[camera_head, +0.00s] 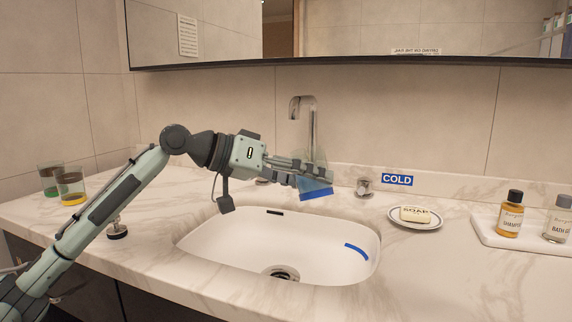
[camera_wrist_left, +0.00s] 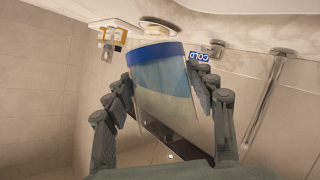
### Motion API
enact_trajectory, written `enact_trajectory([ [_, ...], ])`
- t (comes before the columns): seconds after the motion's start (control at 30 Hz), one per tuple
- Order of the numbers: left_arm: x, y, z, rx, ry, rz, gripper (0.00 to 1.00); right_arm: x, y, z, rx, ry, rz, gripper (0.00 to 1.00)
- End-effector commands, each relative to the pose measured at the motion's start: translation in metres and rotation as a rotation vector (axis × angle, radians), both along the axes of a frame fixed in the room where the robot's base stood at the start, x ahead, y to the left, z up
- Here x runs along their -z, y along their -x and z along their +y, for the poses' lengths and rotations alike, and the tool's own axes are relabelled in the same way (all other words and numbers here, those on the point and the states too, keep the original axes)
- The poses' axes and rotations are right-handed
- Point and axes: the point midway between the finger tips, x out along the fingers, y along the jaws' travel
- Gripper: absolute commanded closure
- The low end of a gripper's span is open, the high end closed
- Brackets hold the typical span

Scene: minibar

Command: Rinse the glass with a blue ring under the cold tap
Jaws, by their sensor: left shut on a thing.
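The glass with a blue ring (camera_head: 317,193) is held in my left gripper (camera_head: 306,172), above the back of the white sink. The blue band is at its lower end, and the glass looks slightly tilted. In the left wrist view the glass (camera_wrist_left: 164,95) sits between both fingers, with its blue band toward the top of the picture. The chrome tap (camera_head: 309,112) rises just behind the glass, and no running water shows. The cold knob (camera_head: 364,187) stands right of the glass, beside the blue COLD sign (camera_head: 397,180). My right gripper is not in view.
The sink (camera_head: 215,235) has a drain and a blue arc mark. Green and yellow glasses (camera_head: 70,183) stand at the left. A soap dish (camera_head: 416,222) and bottles on a tray (camera_head: 484,231) are at the right. Another knob (camera_head: 263,181) is partly hidden behind my gripper.

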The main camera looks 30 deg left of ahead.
Motion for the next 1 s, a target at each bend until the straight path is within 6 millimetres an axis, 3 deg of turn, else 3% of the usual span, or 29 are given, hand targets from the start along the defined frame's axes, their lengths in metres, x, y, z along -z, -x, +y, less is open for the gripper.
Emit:
enact_trajectory([
  [0.3,-0.011,-0.006,0.011,-0.001,0.141,0.069,0.8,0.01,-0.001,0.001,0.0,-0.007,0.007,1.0],
  [1.0,-0.016,-0.007,0.013,0.0,0.226,0.111,0.8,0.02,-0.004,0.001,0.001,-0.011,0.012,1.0],
])
